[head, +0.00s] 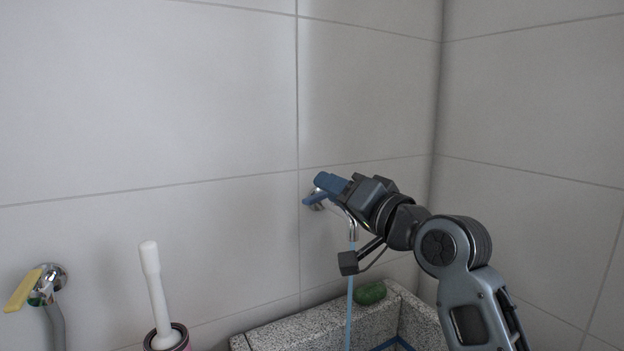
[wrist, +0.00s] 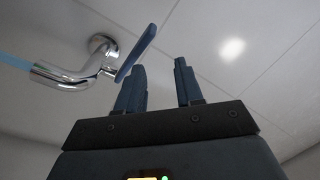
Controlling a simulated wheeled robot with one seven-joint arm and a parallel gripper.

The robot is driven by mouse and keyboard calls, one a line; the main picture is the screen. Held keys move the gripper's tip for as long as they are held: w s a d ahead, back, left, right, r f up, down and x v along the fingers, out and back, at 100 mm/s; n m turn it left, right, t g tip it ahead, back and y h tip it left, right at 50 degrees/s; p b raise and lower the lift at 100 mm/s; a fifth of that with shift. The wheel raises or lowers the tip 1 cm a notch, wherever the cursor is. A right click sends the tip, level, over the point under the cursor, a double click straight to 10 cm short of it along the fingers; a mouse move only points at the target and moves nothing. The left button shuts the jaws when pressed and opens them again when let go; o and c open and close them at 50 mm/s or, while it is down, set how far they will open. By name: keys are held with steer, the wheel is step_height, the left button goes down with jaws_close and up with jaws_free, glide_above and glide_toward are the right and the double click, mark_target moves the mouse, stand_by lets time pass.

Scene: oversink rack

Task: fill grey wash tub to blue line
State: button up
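The grey speckled wash tub (head: 290,334) stands in the corner, cut off by the bottom of the head view. Part of a blue line (head: 390,345) shows inside it; the water level is out of view. The chrome tap (head: 352,231) has a blue lever (head: 309,201) and also shows in the wrist view (wrist: 62,77). A pale blue water stream (head: 349,300) runs from its spout into the tub. My gripper (head: 325,181) is at the tap; the wrist view shows its two fingers (wrist: 160,72) apart and empty, beside the lever (wrist: 139,50).
A green soap-like lump (head: 370,293) lies on the tub's back rim. At the left are a second tap with a yellow lever (head: 22,290) and a white-handled brush (head: 154,285) in a dark-rimmed holder (head: 180,335). Tiled walls close off the back and right.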

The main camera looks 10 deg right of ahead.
mark_target(320, 200)
steer(key=m+p, duration=0.1)
steer(key=m, duration=0.2)
steer(key=f+m+h+p, duration=0.1)
steer(key=m, duration=0.2)
steer(key=s+f+m+h+p, duration=0.1)
steer(key=m, duration=0.3)
steer(key=shift+f+p, duration=0.25)
steer(key=shift+p, duration=0.05)
steer(key=shift+p+x, duration=0.6)
steer(key=shift+x, duration=3.3)
steer(key=shift+f, duration=0.1)
steer(key=shift+c, duration=0.2)
steer(key=shift+s, duration=0.1)
jaws_close()
